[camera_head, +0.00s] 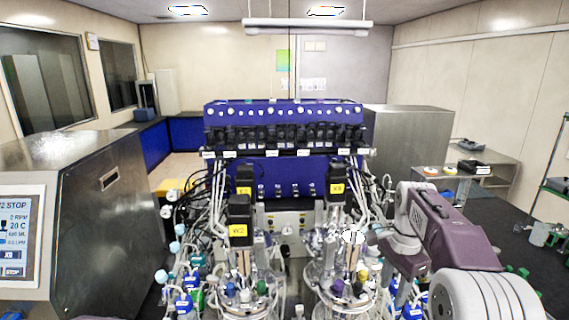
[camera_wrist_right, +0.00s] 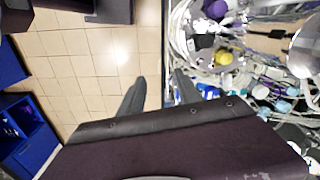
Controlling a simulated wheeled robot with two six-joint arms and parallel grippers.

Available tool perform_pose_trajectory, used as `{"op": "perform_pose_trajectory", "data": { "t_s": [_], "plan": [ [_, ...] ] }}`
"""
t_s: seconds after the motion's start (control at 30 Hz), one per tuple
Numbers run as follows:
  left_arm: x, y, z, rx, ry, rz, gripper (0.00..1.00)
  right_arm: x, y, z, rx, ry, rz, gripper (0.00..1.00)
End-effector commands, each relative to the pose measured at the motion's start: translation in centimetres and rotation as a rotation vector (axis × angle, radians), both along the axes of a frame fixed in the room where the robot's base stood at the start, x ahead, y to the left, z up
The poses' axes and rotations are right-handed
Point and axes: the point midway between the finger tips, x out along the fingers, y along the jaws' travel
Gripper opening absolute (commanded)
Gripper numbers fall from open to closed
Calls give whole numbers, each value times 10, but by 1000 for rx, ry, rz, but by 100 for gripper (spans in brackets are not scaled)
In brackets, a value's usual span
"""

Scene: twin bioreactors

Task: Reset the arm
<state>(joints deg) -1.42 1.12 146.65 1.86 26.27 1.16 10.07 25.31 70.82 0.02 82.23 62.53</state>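My right arm (camera_head: 440,225) comes in from the right in the head view, bent beside the right bioreactor vessel (camera_head: 338,285). I cannot clearly make out its fingertips there. In the right wrist view my right gripper (camera_wrist_right: 160,88) shows two dark fingers spread apart, with nothing between them but tiled floor and the bench's edge. The gripper is open and empty. The left bioreactor vessel (camera_head: 245,295) stands to the left of the right one. My left arm and gripper are not in view.
Tubes, cables and coloured caps crowd around both vessels; a yellow cap (camera_wrist_right: 222,57) lies close to the right gripper in the wrist view. A blue pump rack (camera_head: 285,115) stands behind. A steel cabinet with a screen (camera_head: 20,240) stands at left. Tiled floor (camera_wrist_right: 90,65) is clear.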

Motion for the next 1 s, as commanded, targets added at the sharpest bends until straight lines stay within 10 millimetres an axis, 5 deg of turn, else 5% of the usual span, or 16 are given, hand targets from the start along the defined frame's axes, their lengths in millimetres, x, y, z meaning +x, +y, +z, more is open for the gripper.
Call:
{"op": "perform_pose_trajectory", "data": {
  "t_s": [0.03, 0.37, 0.6, 0.73, 1.0],
  "plan": [
    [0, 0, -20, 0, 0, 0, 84, -8, 7, -19, 2, 11, 14, 40],
    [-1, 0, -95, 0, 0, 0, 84, -75, 55, -134, 19, 66, 248, 40],
    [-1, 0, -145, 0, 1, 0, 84, -166, 82, -261, 25, 52, 736, 40],
    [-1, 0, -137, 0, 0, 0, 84, -202, 82, -291, 10, 19, 1011, 40],
    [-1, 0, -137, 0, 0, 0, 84, -182, 81, -295, -58, -75, 1246, 40]
  ]
}}
